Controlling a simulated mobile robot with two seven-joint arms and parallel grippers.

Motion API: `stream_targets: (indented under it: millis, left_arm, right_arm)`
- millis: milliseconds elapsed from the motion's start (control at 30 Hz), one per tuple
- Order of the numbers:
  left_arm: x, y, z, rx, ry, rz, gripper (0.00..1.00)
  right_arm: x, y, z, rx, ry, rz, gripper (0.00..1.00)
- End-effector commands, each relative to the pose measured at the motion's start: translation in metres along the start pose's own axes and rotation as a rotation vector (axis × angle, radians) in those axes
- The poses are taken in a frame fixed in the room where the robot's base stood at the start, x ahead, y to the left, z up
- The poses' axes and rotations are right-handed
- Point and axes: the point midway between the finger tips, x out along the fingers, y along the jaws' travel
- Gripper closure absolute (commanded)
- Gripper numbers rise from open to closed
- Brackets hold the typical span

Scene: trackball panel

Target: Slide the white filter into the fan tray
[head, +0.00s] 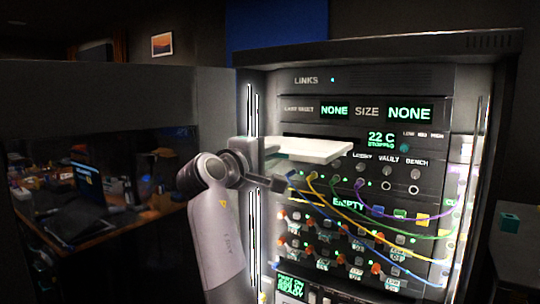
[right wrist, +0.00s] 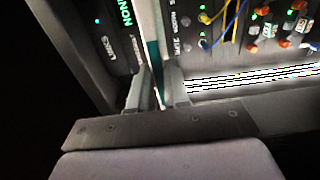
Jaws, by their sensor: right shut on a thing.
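The white filter (head: 318,149) is a flat pale slab, held roughly level in front of the rack in the head view. My right gripper (head: 270,156) is shut on its left end. In the right wrist view, the fingers (right wrist: 158,90) pinch the filter, which shows edge-on as a narrow strip with a teal side (right wrist: 154,52). The fan tray panel (head: 381,139) carries a green "22 C" readout. A dark slot lies left of the readout, just above and behind the filter. I cannot tell whether the filter's far edge is inside it. My left gripper is not in view.
Coloured cables (head: 352,212) loop across the rack just below the filter, near my right gripper. A dark cabinet door (head: 120,97) stands open at the left. A bright light strip (head: 251,115) runs down the rack's left side. A teal block (head: 510,221) lies at the far right.

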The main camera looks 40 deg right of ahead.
Motion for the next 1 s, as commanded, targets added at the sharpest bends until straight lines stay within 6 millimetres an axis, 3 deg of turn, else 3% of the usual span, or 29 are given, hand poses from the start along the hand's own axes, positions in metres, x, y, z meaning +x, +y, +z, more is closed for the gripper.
stream_targets:
  millis: [500, 1000]
  left_arm:
    - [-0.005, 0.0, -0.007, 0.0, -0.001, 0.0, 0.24]
    - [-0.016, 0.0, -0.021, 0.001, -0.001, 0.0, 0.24]
  right_arm:
    - [-0.003, 0.004, 0.0, -0.001, -0.001, 0.002, 1.0]
    - [0.044, 0.003, 0.001, -0.001, -0.003, 0.003, 1.0]
